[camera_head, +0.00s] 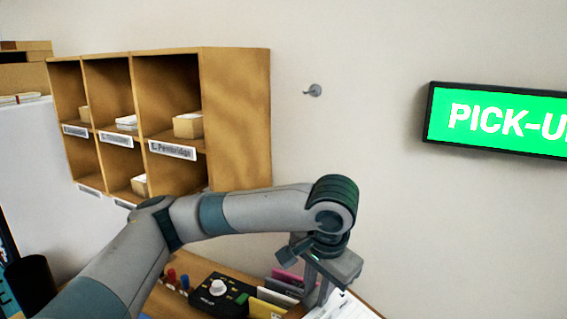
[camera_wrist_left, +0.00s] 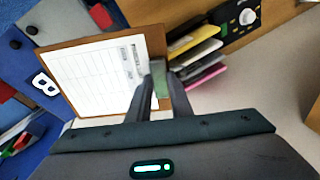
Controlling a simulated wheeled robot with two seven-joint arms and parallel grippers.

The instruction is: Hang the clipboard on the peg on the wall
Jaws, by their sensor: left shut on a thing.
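The clipboard (camera_wrist_left: 95,80) is a brown board with a white printed sheet. In the left wrist view it is at the upper left, with its edge between the fingers. In the head view only part of its white sheet (camera_head: 345,307) shows at the bottom edge. My left gripper (camera_head: 317,292) points down and is shut on the clipboard; its fingers (camera_wrist_left: 163,88) also show in the left wrist view. The peg (camera_head: 313,90) is a small grey knob on the bare wall, well above my left gripper. My right gripper is not in view.
A wooden pigeonhole shelf (camera_head: 237,120) with small boxes hangs left of the peg. A green PICK-UP sign (camera_head: 497,122) is on the wall to the right. A black control box (camera_head: 218,296) and coloured folders (camera_head: 283,285) stand on the desk beside my gripper. The wall around the peg is clear.

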